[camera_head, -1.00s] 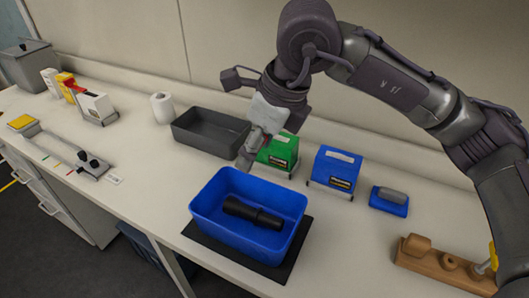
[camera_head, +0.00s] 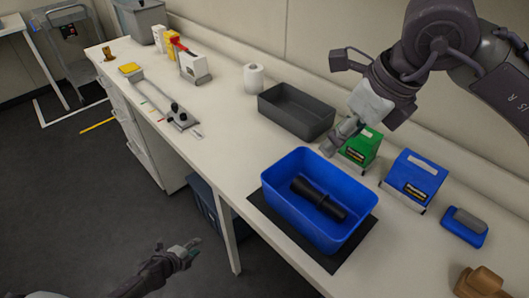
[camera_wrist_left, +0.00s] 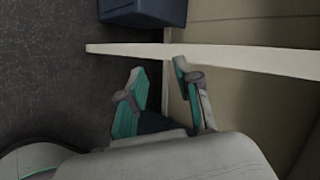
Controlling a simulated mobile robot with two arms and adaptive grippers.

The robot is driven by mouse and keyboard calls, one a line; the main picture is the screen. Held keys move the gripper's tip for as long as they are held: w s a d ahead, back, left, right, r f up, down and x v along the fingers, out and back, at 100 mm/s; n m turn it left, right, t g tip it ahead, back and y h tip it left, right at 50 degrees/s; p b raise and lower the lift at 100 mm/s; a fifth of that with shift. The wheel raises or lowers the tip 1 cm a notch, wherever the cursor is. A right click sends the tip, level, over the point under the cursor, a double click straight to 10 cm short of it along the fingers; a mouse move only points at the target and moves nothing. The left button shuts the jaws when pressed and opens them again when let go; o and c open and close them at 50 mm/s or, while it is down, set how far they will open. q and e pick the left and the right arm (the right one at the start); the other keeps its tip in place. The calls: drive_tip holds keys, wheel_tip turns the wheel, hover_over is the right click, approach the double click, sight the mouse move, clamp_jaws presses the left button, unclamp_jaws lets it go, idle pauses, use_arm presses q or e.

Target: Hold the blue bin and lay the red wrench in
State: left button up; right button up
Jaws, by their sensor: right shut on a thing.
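The blue bin (camera_head: 345,228) stands on a dark mat (camera_head: 262,208) near the bench's front edge, with a black cylindrical tool (camera_head: 318,197) lying inside. My right gripper (camera_head: 331,148) reaches down to the bin's far rim and is shut there; its fingertips are small in the view. My left gripper (camera_head: 188,250) is low, in front of the bench and left of the bin. In the left wrist view its two fingers (camera_wrist_left: 157,85) are apart with nothing between them. I cannot make out a red wrench; a small red item (camera_head: 179,45) shows by the white box at the back.
Behind the bin are a grey tray (camera_head: 297,112), a green box (camera_head: 361,147) and a blue box (camera_head: 413,180). A dark blue crate (camera_head: 203,205) stands under the bench, also in the left wrist view (camera_wrist_left: 142,12).

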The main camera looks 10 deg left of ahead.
use_arm(q)
drive_tip(key=w+a+r+m+g+h, duration=0.1)
drive_tip(key=w+r+m+h, duration=0.1)
drive_tip(key=w+r+m, duration=0.5)
drive_tip(key=w+a+r+m+g+h, duration=0.15)
drive_tip(key=w+r+m, duration=0.25)
drive_tip(key=r+m, duration=0.7)
drive_tip(key=s+a+r+m+g+y, duration=0.35)
drive_tip(key=a+r+m+y, duration=0.45)
drive_tip(key=a+r+m, duration=0.85)
wheel_tip(320, 180, up, 17)
drive_tip(key=m+g+h, duration=0.3)
drive_tip(key=m, duration=0.4)
hover_over(267, 184)
wheel_tip(267, 184, down, 11)
drive_tip(key=shift+w+r, duration=0.1)
drive_tip(key=shift+w, duration=0.05)
